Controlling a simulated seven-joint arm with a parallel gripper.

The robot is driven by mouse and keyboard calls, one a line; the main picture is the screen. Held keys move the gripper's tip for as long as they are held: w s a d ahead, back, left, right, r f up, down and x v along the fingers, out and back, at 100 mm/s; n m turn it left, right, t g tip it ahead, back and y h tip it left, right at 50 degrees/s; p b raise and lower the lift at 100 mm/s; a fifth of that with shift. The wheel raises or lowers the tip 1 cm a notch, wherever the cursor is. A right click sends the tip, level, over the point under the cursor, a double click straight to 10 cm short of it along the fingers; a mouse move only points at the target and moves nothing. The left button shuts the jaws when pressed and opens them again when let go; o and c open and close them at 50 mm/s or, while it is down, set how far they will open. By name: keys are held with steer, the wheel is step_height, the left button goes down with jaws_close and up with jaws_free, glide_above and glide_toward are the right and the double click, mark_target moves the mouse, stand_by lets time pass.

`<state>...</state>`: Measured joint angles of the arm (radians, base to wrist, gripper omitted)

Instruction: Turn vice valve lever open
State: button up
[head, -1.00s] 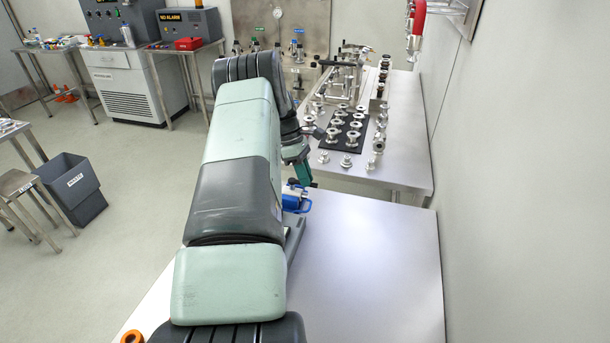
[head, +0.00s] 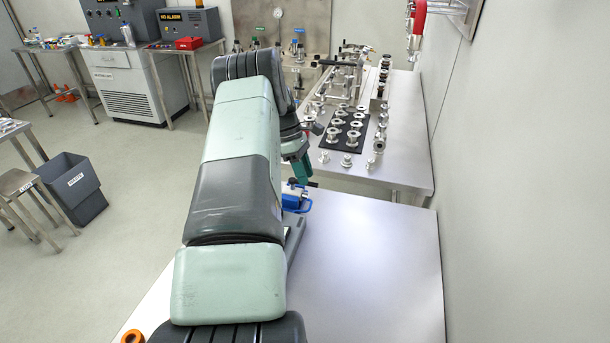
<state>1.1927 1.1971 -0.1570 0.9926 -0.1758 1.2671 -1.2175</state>
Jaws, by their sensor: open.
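A blue device with a blue loop-shaped part (head: 293,200), apparently the vice with the valve, sits at the near table's far edge. It is partly hidden behind my arm, and I cannot make out the lever or its angle. My gripper (head: 307,183) is at the end of the arm, just above and beside the blue device. It is open, but its fingertips are small and mostly hidden. I cannot tell whether it touches anything.
The near table (head: 370,260) is bare to the right of my arm. Beyond it, a metal bench (head: 400,150) holds several flanged fittings on and around a black mat (head: 340,143). A wall (head: 530,200) closes the right side. An orange ring (head: 132,337) lies at the front left.

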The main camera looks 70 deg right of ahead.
steer(key=v, duration=0.9)
steer(key=shift+w+r, duration=0.15)
steer(key=shift+r, duration=0.15)
